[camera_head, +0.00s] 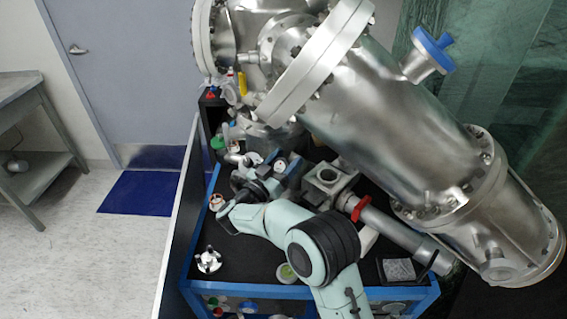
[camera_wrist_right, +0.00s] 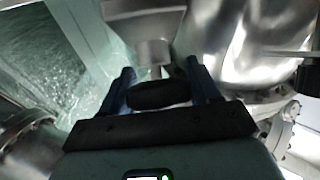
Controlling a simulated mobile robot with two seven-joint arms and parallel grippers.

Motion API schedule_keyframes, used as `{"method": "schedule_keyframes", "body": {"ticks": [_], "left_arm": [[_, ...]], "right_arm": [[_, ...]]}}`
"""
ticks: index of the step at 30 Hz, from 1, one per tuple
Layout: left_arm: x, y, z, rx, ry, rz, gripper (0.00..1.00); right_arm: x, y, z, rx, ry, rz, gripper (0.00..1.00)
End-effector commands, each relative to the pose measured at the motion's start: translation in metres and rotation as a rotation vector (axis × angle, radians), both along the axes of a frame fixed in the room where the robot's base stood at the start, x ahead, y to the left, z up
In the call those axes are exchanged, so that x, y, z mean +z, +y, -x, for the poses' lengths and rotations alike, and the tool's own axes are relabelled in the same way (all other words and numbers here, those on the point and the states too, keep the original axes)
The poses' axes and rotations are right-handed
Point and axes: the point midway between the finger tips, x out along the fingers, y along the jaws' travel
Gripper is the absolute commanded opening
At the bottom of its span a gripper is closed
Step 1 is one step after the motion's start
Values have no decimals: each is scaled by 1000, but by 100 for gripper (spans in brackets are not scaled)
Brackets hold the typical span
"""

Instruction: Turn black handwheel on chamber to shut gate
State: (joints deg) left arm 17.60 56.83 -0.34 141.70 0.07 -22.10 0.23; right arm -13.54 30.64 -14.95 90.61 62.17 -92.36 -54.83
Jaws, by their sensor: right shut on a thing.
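The steel chamber (camera_head: 375,105) slants across the upper right of the head view. A square metal valve body (camera_head: 326,178) sits below it, with a tube running to the lower right. My right gripper (camera_head: 294,172) reaches in beside the valve body, to its left. In the right wrist view, the two blue fingers of my right gripper (camera_wrist_right: 160,88) stand on either side of the black handwheel (camera_wrist_right: 158,95) and are shut on it. In the head view I cannot make out the handwheel clearly at the gripper. My left gripper is not in view.
The black cart top (camera_head: 240,258) with a blue edge carries a small metal knob fitting (camera_head: 208,260) and a clear square piece (camera_head: 398,270). A blue-capped port (camera_head: 431,50) sticks out of the chamber. Floor at left is open, with a grey table (camera_head: 35,120).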

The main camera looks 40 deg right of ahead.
Motion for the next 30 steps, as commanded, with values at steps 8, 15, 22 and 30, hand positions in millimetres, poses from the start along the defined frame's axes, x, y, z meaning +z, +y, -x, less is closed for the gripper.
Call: {"method": "schedule_keyframes", "body": {"ticks": [8,15,22,30], "left_arm": [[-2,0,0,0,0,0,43],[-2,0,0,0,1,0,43],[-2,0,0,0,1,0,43],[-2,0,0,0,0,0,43]], "right_arm": [[-2,0,3,-124,-121,-22,31],[-2,0,5,-178,-173,-30,31],[-2,0,5,-192,-188,-33,31],[-2,0,5,-191,-187,-33,31]]}}
